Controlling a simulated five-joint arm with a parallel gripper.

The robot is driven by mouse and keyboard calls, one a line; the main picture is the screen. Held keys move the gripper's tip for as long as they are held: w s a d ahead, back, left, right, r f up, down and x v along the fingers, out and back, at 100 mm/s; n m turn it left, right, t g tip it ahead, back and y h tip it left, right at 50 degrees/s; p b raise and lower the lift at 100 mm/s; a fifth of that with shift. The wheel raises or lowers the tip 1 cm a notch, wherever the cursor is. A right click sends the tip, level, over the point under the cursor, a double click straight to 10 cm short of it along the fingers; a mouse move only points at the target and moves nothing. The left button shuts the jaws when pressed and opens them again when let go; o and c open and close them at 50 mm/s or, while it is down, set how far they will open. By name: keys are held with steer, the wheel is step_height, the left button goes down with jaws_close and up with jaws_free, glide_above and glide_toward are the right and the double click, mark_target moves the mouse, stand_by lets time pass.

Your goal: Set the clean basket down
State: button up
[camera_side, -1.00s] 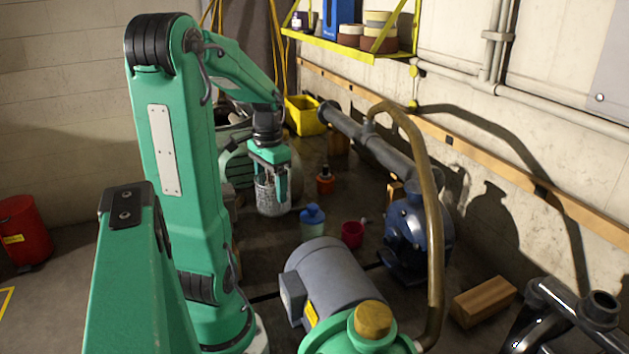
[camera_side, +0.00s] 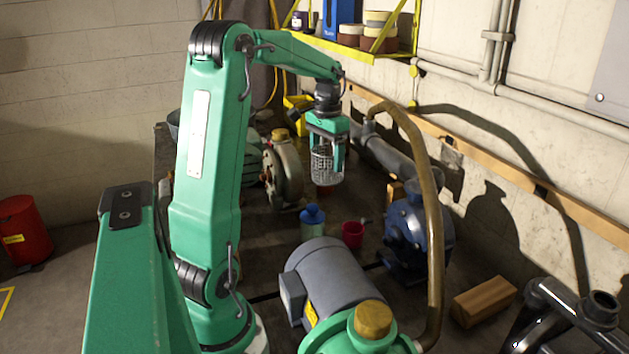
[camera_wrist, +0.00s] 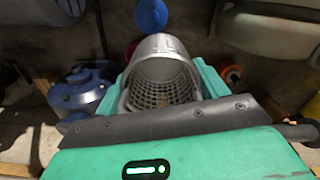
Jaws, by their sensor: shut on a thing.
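The basket (camera_side: 326,166) is a silvery mesh cylinder, held upright. It hangs in the air above the floor area in the side view. My gripper (camera_side: 328,150) is shut on it, with a green finger on either side. In the wrist view the basket (camera_wrist: 161,76) shows its open round mouth and mesh inside, between the green fingers of my gripper (camera_wrist: 165,82). Its underside is hidden in the wrist view.
A blue-capped bottle (camera_side: 313,222) and a red cup (camera_side: 353,234) stand below. A blue pump (camera_side: 407,232) is to the right, a grey motor (camera_side: 328,278) in front. A bent brown pipe (camera_side: 431,190) rises right of my gripper. A grey pipe (camera_side: 381,158) runs behind.

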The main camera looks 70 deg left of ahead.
steer(key=w+d+f, duration=0.1)
steer(key=w+d, duration=0.2)
steer(key=w, duration=1)
steer(key=f, duration=0.5)
steer(key=shift+s+d+f, duration=0.15)
steer(key=shift+d, duration=0.1)
steer(key=shift+a, duration=0.1)
steer(key=s+a+f, duration=0.1)
steer(key=a+f, duration=0.6)
steer(key=a, duration=0.4)
steer(key=shift+s+a, duration=0.2)
steer(key=shift+s, duration=0.1)
steer(key=shift+f, duration=2)
steer(key=shift+f, duration=0.1)
